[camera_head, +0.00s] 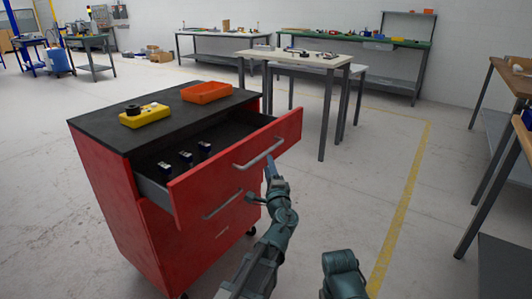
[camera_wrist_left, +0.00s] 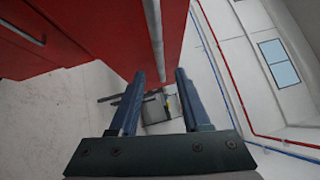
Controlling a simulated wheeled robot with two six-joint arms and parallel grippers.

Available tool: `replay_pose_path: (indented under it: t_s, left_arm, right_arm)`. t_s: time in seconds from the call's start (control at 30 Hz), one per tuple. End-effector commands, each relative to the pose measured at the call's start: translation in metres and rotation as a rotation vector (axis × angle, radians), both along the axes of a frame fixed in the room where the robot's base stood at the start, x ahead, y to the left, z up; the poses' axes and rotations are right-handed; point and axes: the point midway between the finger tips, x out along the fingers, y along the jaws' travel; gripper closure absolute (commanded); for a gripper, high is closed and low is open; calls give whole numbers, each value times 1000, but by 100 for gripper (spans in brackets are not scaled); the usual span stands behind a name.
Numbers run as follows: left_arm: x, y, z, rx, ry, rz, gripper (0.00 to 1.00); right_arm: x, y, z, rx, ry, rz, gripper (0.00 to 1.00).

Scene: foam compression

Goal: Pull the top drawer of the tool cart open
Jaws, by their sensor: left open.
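The red tool cart (camera_head: 145,215) has a black top. Its top drawer (camera_head: 235,165) stands pulled out, with the inside and several small dark items (camera_head: 187,157) showing. The drawer's grey bar handle (camera_head: 260,154) is on the red front; a bar handle (camera_wrist_left: 155,40) also shows in the left wrist view. My left gripper (camera_head: 269,166) is just in front of and below the handle's right part. In the left wrist view its two fingers (camera_wrist_left: 160,74) are apart, with the handle appearing between them but no clear grip. My right gripper is out of view.
A yellow case (camera_head: 145,116) and an orange tray (camera_head: 206,92) sit on the cart top. A lower drawer with its own handle (camera_head: 222,205) is shut. A light table (camera_head: 295,57) stands behind the cart. The floor at right, around a yellow line (camera_head: 405,195), is clear.

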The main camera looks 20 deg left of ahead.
Motion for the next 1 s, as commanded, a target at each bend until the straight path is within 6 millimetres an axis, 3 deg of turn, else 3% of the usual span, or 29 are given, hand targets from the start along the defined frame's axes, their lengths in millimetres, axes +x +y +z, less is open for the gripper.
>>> replay_pose_path:
  t_s: [0.1,0.4,0.87,1.0]
  left_arm:
    - [26,11,5,0,1,2,53]
    - [62,27,10,1,0,0,53]
    - [68,31,10,1,0,0,53]
    - [68,31,10,0,0,-1,76]
  right_arm:
    - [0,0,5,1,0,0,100]
    - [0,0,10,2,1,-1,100]
    - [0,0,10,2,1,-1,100]
    - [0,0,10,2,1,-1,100]
